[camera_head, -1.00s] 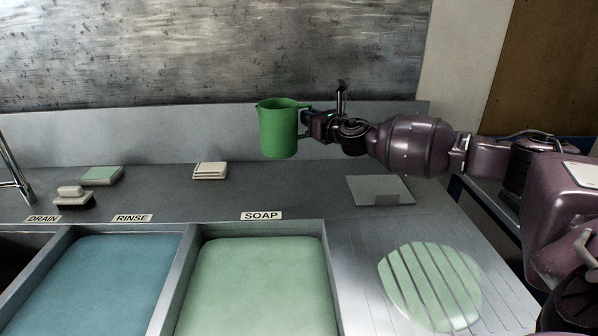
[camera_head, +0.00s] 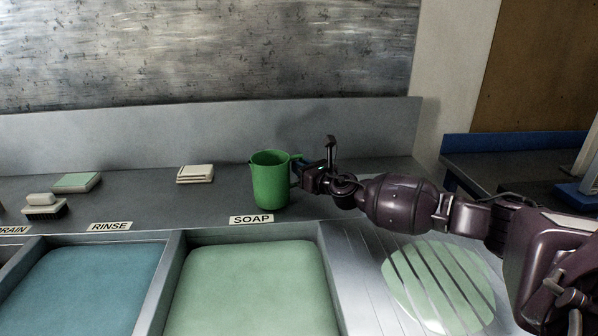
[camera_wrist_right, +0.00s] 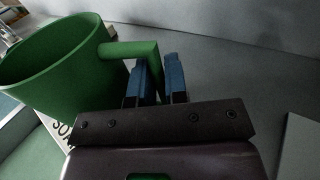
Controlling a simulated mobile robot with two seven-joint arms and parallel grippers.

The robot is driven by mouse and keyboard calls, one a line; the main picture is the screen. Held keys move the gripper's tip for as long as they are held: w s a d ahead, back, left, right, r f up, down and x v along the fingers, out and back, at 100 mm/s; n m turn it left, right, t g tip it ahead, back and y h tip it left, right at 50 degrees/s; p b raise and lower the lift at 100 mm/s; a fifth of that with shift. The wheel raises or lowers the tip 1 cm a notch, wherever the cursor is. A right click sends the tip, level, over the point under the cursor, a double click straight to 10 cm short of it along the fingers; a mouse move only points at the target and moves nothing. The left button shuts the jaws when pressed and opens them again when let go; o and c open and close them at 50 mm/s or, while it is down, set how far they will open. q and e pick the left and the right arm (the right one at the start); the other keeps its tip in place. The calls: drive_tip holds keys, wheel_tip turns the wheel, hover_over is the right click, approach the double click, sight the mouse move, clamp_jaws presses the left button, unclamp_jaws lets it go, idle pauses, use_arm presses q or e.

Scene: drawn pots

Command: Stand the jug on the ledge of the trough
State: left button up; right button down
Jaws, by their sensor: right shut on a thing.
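The green jug (camera_head: 270,181) is upright at the ledge (camera_head: 345,204) behind the soap basin of the trough, just behind the SOAP label (camera_head: 251,219). Whether its base touches the ledge I cannot tell. My right gripper (camera_head: 300,172) is shut on the jug's handle, on the jug's right side. In the right wrist view the jug (camera_wrist_right: 55,70) is at the left, and the blue fingers of the gripper (camera_wrist_right: 158,80) are at its handle. My left gripper is not in view.
A folded pale cloth (camera_head: 195,174) lies left of the jug. A green-topped sponge (camera_head: 77,182) and a brush (camera_head: 43,206) lie farther left. The soap basin (camera_head: 245,290) and rinse basin (camera_head: 85,290) are in front. A ribbed drainboard (camera_head: 360,270) with a round green plate-like shape (camera_head: 440,285) is at the right.

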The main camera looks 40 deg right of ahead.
drive_tip(key=shift+f, duration=0.25)
drive_tip(key=shift+r, duration=0.2)
drive_tip(key=shift+f, duration=0.15)
drive_tip(key=c, duration=1.2)
unclamp_jaws()
drive_tip(key=shift+c, duration=0.2)
drive_tip(key=shift+o, duration=0.5)
drive_tip(key=shift+s, duration=0.1)
drive_tip(key=s, duration=0.3)
drive_tip(key=s+p, duration=0.1)
drive_tip(key=s, duration=0.3)
drive_tip(key=s+p, duration=0.1)
drive_tip(key=s, duration=0.3)
drive_tip(key=shift+d, duration=0.25)
drive_tip(key=shift+s, duration=0.45)
